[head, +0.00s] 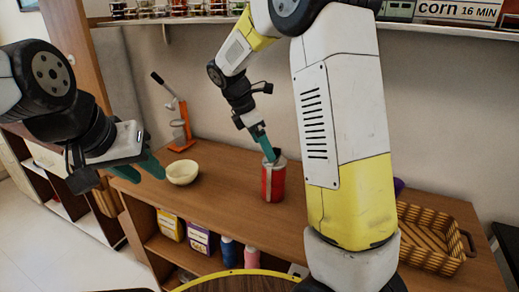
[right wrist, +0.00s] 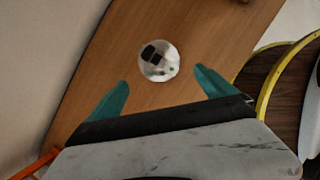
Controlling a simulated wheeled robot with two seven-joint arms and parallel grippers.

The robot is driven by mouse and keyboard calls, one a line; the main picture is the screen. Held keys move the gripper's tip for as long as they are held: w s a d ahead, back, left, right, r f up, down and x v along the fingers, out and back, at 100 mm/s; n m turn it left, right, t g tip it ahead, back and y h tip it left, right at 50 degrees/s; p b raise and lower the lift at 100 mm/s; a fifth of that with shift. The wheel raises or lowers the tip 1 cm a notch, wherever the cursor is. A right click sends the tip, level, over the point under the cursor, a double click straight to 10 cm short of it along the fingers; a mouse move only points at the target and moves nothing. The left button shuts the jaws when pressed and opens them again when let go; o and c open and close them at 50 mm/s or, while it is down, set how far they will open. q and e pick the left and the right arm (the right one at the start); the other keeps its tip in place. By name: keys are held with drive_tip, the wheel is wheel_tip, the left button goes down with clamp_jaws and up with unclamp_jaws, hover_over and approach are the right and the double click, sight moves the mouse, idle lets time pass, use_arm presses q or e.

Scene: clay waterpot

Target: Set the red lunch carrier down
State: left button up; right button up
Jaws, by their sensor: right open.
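The red lunch carrier (head: 273,184) stands upright on the wooden counter in the head view, with a metallic top. In the right wrist view its round shiny top (right wrist: 158,61) lies just beyond the fingertips, seen from above. My right gripper (head: 266,148) points down at the carrier's top, its teal fingers spread on either side in the right wrist view (right wrist: 162,80). Whether a finger touches the carrier I cannot tell. My left gripper (head: 140,168) is open and empty, left of the cream bowl in the head view.
A cream bowl (head: 182,172) and an orange press (head: 183,130) stand left of the carrier. A woven basket (head: 428,240) sits at the right. Bottles and boxes fill shelves below the counter (head: 228,190). A round yellow-rimmed table (head: 235,273) is in front.

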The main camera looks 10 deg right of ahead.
drive_tip(key=s+d+r+m+t+y, duration=0.1)
drive_tip(key=s+r+m+t+y, duration=0.1)
drive_tip(key=s+m, duration=0.7)
drive_tip(key=s+d+r+m+t+y, duration=0.1)
drive_tip(key=s+r+m+t+y, duration=0.2)
drive_tip(key=s+r+m, duration=0.4)
drive_tip(key=s+m+y, duration=0.1)
drive_tip(key=s+m, duration=0.2)
drive_tip(key=s, duration=0.4)
drive_tip(key=shift+s+m+y, duration=0.25)
drive_tip(key=shift+m+y, duration=0.05)
